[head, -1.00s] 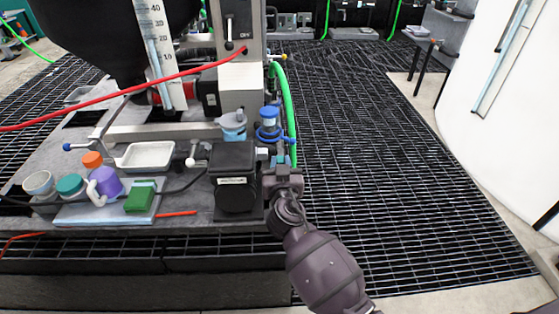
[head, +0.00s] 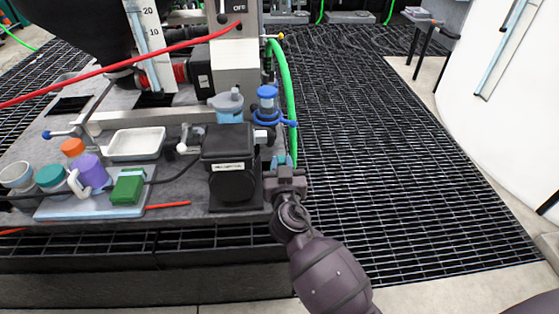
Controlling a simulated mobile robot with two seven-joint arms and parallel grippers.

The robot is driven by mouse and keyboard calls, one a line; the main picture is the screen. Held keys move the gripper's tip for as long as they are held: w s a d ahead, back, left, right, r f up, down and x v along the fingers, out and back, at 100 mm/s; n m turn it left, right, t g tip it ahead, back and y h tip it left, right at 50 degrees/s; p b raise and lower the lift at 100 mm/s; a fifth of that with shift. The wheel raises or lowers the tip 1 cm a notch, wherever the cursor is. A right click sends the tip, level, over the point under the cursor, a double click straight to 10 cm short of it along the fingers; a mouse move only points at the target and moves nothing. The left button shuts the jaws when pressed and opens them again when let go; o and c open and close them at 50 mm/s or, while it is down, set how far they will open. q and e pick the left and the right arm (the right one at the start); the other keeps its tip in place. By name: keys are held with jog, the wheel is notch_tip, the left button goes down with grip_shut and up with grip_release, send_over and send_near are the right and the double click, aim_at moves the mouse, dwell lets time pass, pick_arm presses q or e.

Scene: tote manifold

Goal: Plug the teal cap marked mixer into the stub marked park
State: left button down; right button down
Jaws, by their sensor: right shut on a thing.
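My right gripper (head: 284,172) is at the right edge of the grey bench, just right of the black box. It is shut on a small teal piece (head: 281,160), which looks like the teal cap; the jaws hide most of it and no marking can be read. A blue-topped fitting (head: 267,104) with a blue ring stands just behind it, and a grey-lidded light-blue fitting (head: 228,106) stands to its left. I cannot tell which part is the stub marked park. My left gripper is not in view.
The black box (head: 229,143) stands close left of my gripper. A green hose (head: 287,88) hangs close behind it. A red hose (head: 110,87) crosses upper left. A white tray (head: 136,143), cups and a green block (head: 127,187) lie left. Open grating lies right.

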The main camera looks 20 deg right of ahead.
jog(key=shift+f+b, duration=0.75)
jog(key=shift+f, duration=0.5)
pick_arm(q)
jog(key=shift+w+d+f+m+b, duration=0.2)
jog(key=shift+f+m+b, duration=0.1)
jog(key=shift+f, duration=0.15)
pick_arm(e)
jog(key=shift+f, duration=0.2)
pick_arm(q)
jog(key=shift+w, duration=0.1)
